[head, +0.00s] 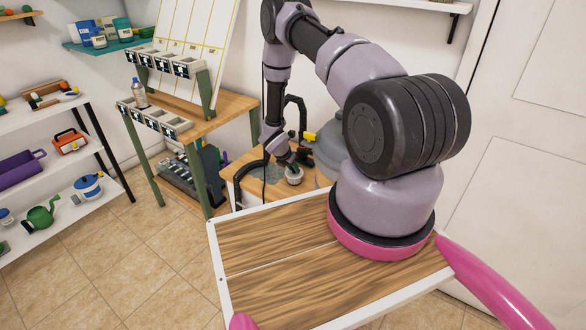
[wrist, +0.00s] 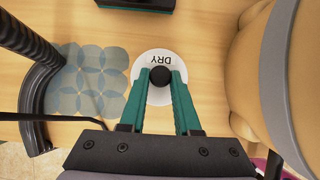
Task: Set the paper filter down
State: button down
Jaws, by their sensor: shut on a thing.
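My gripper (wrist: 160,82) is low over a wooden table, its two teal fingers shut on a small dark round knob (wrist: 159,76). A white round piece marked "DRY" (wrist: 152,57) shows under and around the knob in the wrist view. I cannot tell whether this white piece is the paper filter, whether it is joined to the knob, or whether it touches the table. In the head view my gripper (head: 293,169) is small and points down at a whitish round thing (head: 294,179) on or just above the table. The fingers hide part of the white piece.
A bluish pattern of circles (wrist: 92,82) lies left of the gripper. A black curved bar (wrist: 38,95) stands farther left. A large tan rounded thing (wrist: 250,70) is close on the right. A dark block (wrist: 137,3) is at the far edge. Bare wood (wrist: 205,45) shows between.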

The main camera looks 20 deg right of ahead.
jog(key=shift+f, duration=0.1)
jog(key=c, duration=0.6)
grip_release()
jog(key=v, duration=1.2)
jog(key=shift+r, duration=0.2)
